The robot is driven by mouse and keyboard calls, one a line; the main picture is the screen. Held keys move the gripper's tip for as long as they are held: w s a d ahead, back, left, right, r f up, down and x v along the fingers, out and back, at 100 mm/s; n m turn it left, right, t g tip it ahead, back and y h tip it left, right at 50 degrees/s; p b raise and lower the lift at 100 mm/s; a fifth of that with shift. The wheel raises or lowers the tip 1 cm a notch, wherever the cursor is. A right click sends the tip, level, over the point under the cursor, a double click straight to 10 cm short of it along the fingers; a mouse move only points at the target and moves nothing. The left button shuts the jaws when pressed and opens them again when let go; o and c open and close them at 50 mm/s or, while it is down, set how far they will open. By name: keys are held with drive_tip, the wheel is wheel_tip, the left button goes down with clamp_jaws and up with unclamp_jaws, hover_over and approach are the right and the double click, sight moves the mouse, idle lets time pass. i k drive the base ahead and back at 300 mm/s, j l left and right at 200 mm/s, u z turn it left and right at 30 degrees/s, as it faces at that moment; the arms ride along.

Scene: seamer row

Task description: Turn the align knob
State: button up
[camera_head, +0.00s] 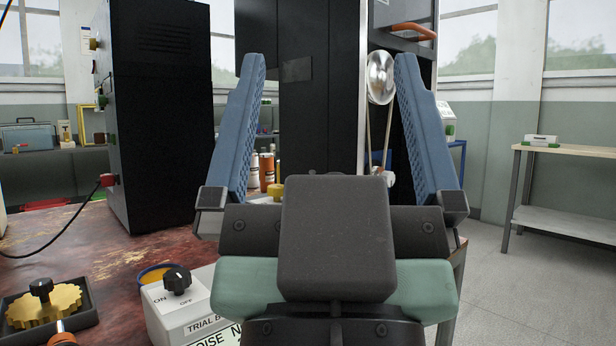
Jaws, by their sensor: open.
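My gripper (329,62) fills the middle of the view, pointing away from me. Its two blue ribbed fingers are wide apart with nothing held between them. No knob with a readable "align" label shows, so I cannot tell which one it is. A black knob (177,281) sits on a white box (165,316) marked ON and OFF, left of my gripper's base and partly hidden by it. A yellow knob-like part (277,191) shows beyond the gripper, partly covered. My gripper hides much of the middle.
A worn red-brown table (90,238) carries a tall black cabinet (160,110) and a yellow gear (44,304) in a dark tray. A dark machine (315,100) with a shiny pulley (380,77) stands behind my fingers. Floor on the right is clear before a side table (570,150).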

sight(276, 191)
drive_tip(key=l, duration=1.5)
